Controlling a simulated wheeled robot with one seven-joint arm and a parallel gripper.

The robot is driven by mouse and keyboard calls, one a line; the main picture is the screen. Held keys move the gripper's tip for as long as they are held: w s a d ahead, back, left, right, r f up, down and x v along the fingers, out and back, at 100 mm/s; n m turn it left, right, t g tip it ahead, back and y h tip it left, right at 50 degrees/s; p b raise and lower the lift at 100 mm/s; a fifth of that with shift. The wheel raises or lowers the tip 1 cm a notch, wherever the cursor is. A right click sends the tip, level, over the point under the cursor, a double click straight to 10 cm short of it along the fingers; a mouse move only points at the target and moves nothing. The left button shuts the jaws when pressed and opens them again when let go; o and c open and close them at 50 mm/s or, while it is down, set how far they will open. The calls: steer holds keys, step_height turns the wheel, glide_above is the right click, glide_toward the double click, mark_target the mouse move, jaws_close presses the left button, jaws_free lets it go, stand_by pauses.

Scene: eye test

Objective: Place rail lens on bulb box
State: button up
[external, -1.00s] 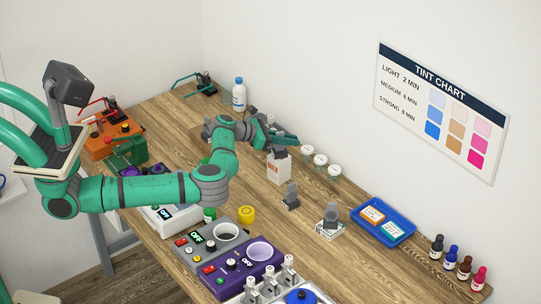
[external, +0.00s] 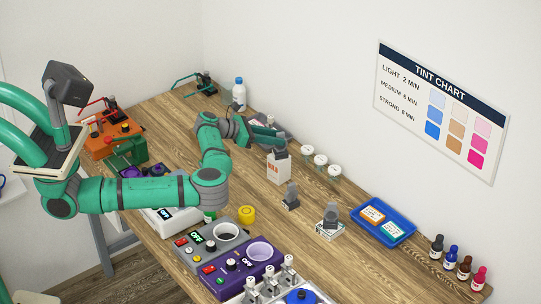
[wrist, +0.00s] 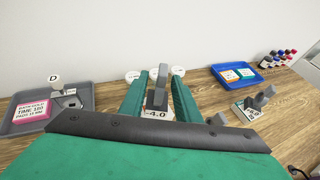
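The bulb box (external: 278,168) is a small upright white carton with orange-red lettering, standing mid-table in the external view. A grey rail lens (external: 281,146) stands upright on its top. In the wrist view this grey lens (wrist: 158,92) shows between and beyond my green fingers, above a white label reading -4.0 (wrist: 157,113). My gripper (external: 268,131) is at the left of the lens in the external view. In the wrist view my gripper (wrist: 163,78) has its fingers spread, with a gap visible on both sides of the lens. The carton is mostly hidden there.
White-lidded jars (external: 320,160) stand close behind the box. Two more grey lens pieces stand nearby, one on the wood (external: 291,196), one on a white base (external: 330,217). A blue tray (external: 355,213) lies right. A grey tray (wrist: 85,92) is left in the wrist view.

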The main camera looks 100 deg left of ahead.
steer(key=v, duration=0.6)
stand_by(0.5)
